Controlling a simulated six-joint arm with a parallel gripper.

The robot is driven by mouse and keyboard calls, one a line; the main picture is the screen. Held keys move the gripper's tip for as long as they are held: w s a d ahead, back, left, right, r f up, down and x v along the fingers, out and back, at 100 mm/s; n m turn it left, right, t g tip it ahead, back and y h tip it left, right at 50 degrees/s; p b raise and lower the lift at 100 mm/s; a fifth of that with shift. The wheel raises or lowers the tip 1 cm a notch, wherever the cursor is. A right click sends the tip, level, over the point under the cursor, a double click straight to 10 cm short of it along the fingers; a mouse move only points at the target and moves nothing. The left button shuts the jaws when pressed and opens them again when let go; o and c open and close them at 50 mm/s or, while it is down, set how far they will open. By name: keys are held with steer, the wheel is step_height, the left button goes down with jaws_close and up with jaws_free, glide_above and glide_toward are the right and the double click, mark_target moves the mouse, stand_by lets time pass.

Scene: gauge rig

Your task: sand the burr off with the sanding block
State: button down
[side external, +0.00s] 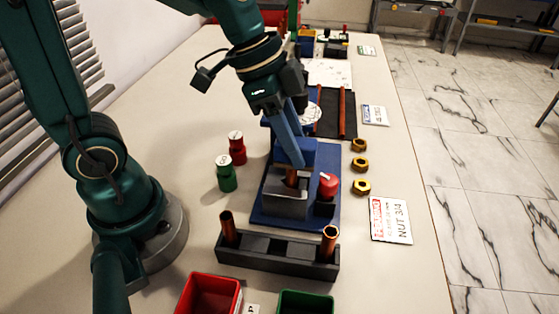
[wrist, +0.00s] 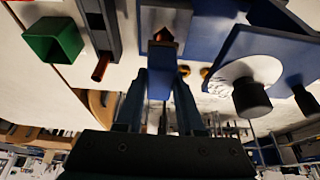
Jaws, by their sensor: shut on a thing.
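My gripper (side external: 290,140) is shut on a blue block, the sanding block (side external: 297,154), above the blue base plate (side external: 262,212). In the wrist view my gripper (wrist: 160,78) has the sanding block (wrist: 160,88) between its fingers, and a brown face shows at the block's far end. A copper tube (side external: 291,177) stands upright in a grey holder (side external: 285,204), directly under the block. The tube's top is hidden, so I cannot tell whether block and tube touch. The burr cannot be made out. The tube's copper end also shows in the wrist view (wrist: 163,34).
A red-topped part (side external: 328,186) stands right of the holder. A dark rack (side external: 278,253) with two copper tubes lies in front, with red (side external: 209,296) and green (side external: 305,303) bins nearer. Green and red cylinders (side external: 237,148) stand left; brass nuts (side external: 359,164) lie right.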

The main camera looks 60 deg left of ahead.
mark_target(312, 143)
steer(key=shift+w+d+r, duration=0.25)
steer(key=shift+w+r, duration=0.05)
steer(key=shift+r, duration=0.35)
steer(key=shift+w+d+r, duration=0.25)
steer(key=shift+d+r, duration=0.05)
steer(key=shift+r, duration=0.4)
steer(key=shift+w+d+r, duration=0.25)
steer(key=shift+w+r, duration=0.05)
steer(key=shift+r, duration=0.45)
